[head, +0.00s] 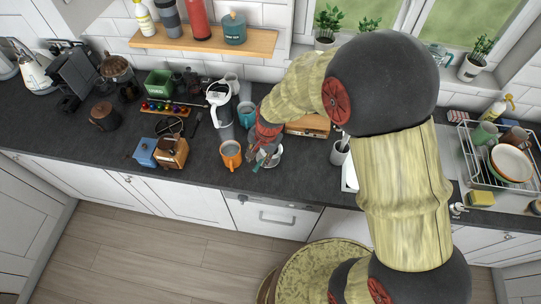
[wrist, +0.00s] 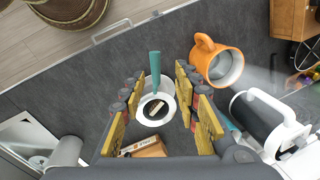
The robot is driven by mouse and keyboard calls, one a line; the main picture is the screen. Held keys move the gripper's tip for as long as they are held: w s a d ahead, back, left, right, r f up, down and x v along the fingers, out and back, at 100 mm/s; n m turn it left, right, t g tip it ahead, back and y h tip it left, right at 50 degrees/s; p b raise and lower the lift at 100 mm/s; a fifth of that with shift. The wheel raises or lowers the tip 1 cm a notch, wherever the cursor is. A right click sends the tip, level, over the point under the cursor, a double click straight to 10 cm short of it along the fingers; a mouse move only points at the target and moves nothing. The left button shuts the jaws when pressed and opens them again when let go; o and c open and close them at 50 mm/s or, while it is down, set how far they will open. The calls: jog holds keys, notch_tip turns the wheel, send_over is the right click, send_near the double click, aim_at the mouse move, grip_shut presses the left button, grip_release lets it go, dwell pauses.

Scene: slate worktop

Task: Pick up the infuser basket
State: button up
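A white cup (wrist: 143,118) with a dark inside stands on the worktop, seen between my fingers in the wrist view. A teal handle (wrist: 155,72) rises from its rim, and a small pale piece shows inside; these may belong to the infuser basket, but its shape is not clear. In the head view the white cup (head: 275,161) is partly hidden by my gripper (head: 265,145). My gripper, also in the wrist view (wrist: 160,98), is open above the cup, with its yellow pads apart and nothing held between them.
An orange mug (head: 231,154) stands close to the left of my gripper in the head view. A white-and-dark kettle-like jug (head: 220,106) and a teal mug (head: 246,113) stand behind. A wooden box (head: 308,126) is to the right. The worktop's front strip is clear.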

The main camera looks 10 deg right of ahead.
aim_at(258, 164)
jog(key=f, duration=0.6)
jog(key=shift+w+a, duration=0.15)
jog(key=shift+a, duration=0.1)
jog(key=shift+r, duration=0.1)
jog(key=shift+c, duration=1.2)
grip_shut()
